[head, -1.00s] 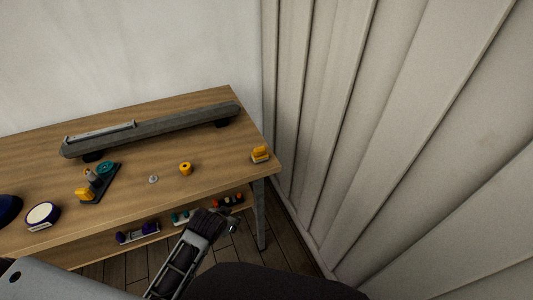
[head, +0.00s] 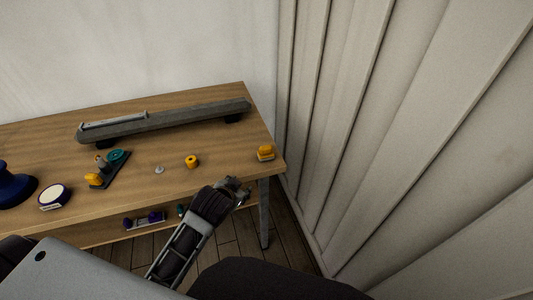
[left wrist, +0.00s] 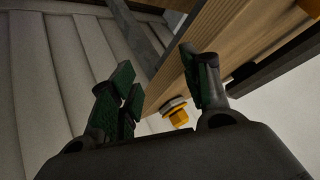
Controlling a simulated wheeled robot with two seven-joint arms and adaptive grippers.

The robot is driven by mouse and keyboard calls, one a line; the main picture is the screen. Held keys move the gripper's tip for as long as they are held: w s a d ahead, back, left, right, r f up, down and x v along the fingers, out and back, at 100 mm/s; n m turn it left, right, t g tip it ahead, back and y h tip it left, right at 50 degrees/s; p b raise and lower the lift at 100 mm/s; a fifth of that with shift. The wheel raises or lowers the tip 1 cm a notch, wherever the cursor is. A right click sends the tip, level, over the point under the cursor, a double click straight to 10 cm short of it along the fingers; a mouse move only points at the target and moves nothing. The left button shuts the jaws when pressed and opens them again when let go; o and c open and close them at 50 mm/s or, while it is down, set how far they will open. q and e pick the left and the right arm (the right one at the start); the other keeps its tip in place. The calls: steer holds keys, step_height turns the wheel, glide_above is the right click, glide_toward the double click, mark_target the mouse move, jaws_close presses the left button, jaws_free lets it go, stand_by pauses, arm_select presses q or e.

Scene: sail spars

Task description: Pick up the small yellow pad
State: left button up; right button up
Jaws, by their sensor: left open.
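The small yellow pad (head: 265,153), a yellow block with a paler base, sits on the wooden table (head: 225,150) near its right front corner. In the left wrist view the pad (left wrist: 178,116) shows beyond and between the fingers, near the table edge. My left gripper (head: 236,187) is at the table's front edge, to the left of the pad and nearer to me, apart from it. Its dark green-padded fingers (left wrist: 160,88) are open, with nothing between them. My right gripper is not in view.
A yellow spool (head: 192,161) and a small grey knob stand left of the pad. A long grey bar (head: 165,121) lies behind. A dark board (head: 112,172) with fittings and a round tin (head: 55,196) are further left. A panelled wall (head: 400,130) rises at right.

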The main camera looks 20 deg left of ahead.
arm_select(q)
steer(key=w+d+r+m+t+h, duration=0.1)
steer(key=w+d+r+m+t, duration=0.2)
steer(key=w+r, duration=0.3)
steer(key=w+d+r+m+t+h, duration=0.2)
steer(key=w+r+m+t, duration=0.15)
steer(key=r, duration=0.55)
steer(key=w+d+r+m+t+h, duration=0.1)
steer(key=w+d+r+m+t, duration=0.25)
steer(key=r, duration=0.35)
steer(key=s+d+r+m+g+h, duration=0.2)
steer(key=d+r+m+g+h, duration=0.45)
steer(key=m, duration=0.55)
steer(key=s+d+r+m+g+h, duration=0.1)
steer(key=d+r+m+g+h, duration=0.2)
steer(key=d+m+h, duration=0.6)
steer(key=a+f+m+g+y, duration=0.5)
steer(key=f+m+g+y, duration=0.15)
steer(key=f+m, duration=0.45)
steer(key=w+a+y, duration=0.2)
steer(key=a+y, duration=0.2)
steer(key=a, duration=0.5)
steer(key=w+a+f+m+y, duration=0.1)
steer(key=a+y, duration=0.3)
steer(key=a, duration=0.5)
steer(key=shift+w+a+f+m+g, duration=0.2)
steer(key=shift+w+f+m+g, duration=0.15)
steer(key=shift+w, duration=0.35)
